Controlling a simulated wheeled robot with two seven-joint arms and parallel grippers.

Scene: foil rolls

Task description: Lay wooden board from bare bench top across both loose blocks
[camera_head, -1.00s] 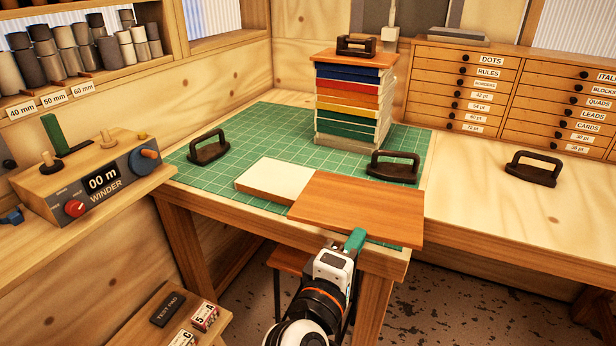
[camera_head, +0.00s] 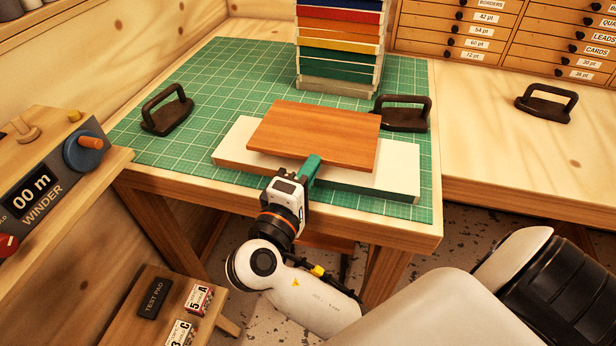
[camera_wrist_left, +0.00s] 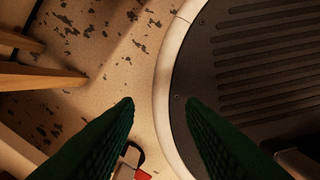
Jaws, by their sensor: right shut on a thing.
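The wooden board (camera_head: 318,132) is a flat orange-brown plate, held roughly level by its near edge. My right gripper (camera_head: 309,167) is shut on that edge with its teal fingers. White block surface shows under the board, at its left (camera_head: 238,142) and at its right (camera_head: 399,165). The board hides the middle, so I cannot tell whether this is one block or two. I cannot tell whether the board touches it. My left gripper (camera_wrist_left: 159,103) shows in the left wrist view, its dark green fingers apart and empty above the floor.
A green cutting mat (camera_head: 215,85) covers this bench part. Black handled weights stand at left (camera_head: 167,112) and right (camera_head: 403,115) on it, the right one close to the board. A stack of coloured layers (camera_head: 338,45) stands behind. Another weight (camera_head: 546,104) is on the bare bench (camera_head: 490,130).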

